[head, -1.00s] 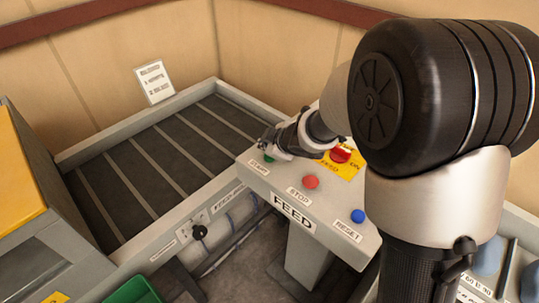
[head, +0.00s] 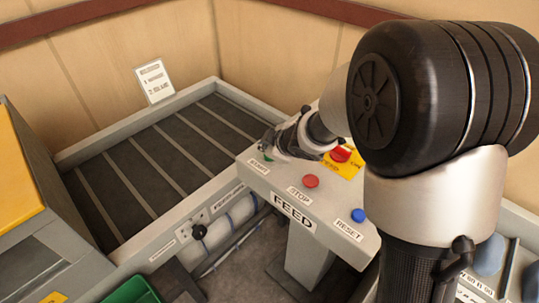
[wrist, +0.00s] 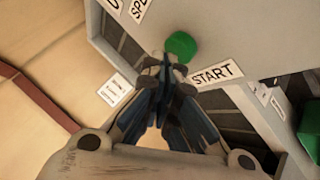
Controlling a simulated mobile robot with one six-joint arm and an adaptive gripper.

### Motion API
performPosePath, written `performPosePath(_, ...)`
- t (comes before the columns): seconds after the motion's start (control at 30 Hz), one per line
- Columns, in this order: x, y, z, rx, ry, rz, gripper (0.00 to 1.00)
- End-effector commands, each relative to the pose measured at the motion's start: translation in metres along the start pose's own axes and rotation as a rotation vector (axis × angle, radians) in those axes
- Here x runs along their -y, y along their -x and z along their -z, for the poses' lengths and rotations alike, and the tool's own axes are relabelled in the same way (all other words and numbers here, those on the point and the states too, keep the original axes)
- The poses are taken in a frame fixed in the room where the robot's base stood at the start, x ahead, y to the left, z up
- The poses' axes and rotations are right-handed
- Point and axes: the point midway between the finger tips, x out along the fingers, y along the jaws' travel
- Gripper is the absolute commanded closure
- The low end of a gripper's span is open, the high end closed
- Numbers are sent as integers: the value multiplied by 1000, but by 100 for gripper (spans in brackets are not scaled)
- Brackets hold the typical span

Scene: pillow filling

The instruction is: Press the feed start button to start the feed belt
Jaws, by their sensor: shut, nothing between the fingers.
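The green start button (wrist: 180,46) shows in the wrist view just beyond my fingertips, beside the START label (wrist: 217,74). My gripper (wrist: 167,64) is shut and empty, its fingertips close to the button's near edge. I cannot tell whether they touch it. In the head view my gripper (head: 267,142) is at the START end of the grey FEED panel (head: 330,225) and largely hides the green button. The feed belt (head: 150,165) is a dark slatted bed behind and left of the panel.
A red stop button (head: 311,181) and a blue reset button (head: 358,216) sit along the panel's front. A red emergency knob (head: 340,155) on a yellow plate is close to my wrist. A green bin (head: 130,291) stands at lower left.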

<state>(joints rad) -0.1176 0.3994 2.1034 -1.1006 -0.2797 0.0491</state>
Motion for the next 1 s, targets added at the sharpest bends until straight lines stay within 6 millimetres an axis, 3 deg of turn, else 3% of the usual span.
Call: performPosePath(1.0,5,-6,-5,0,-2,0,100)
